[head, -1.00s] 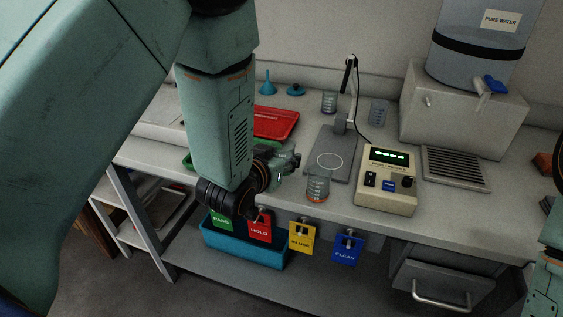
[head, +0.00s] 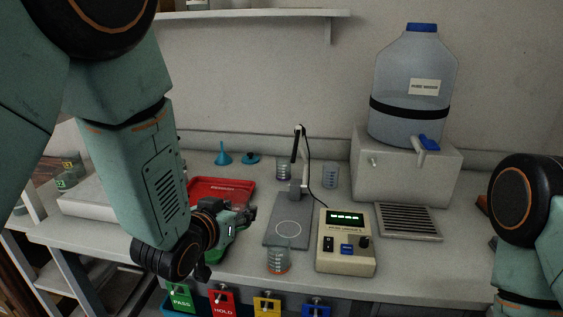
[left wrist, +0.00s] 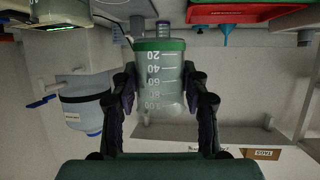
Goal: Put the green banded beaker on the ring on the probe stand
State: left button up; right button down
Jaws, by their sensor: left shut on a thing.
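My left gripper (head: 246,216) is over the bench, left of the probe stand. In the left wrist view its fingers are shut on the green banded beaker (left wrist: 160,85), a clear beaker with white graduations and a green band. That view appears upside down. In the head view I cannot make out the held beaker behind the gripper. The probe stand has a grey base plate (head: 272,238) with a white ring (head: 287,229) marked on it and an upright probe arm (head: 297,178). The ring is clear. My right gripper is out of view.
An orange-banded beaker (head: 278,261) stands at the plate's front edge. The meter (head: 345,245) is right of the plate. Two more beakers (head: 283,169) (head: 330,175) stand behind. A red tray (head: 215,189), a blue funnel (head: 222,154) and a water dispenser (head: 405,170) are also on the bench.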

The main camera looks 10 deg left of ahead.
pick_arm(q)
jog(key=s+f+m+g+h, duration=0.2)
jog(key=s+f+m+h, duration=0.1)
jog(key=s, duration=0.4)
jog(key=s+a+f+m+g+h+b, duration=0.1)
jog(key=s+f+m+g+h, duration=0.2)
jog(key=s+m+h, duration=0.2)
jog(key=shift+s+a+f+m+h, duration=0.35)
jog(key=shift+s+m, duration=0.25)
jog(key=shift+s, duration=0.4)
jog(key=shift+d+r+g, duration=0.1)
jog(key=shift+d+g, duration=0.1)
jog(key=shift+g, duration=0.2)
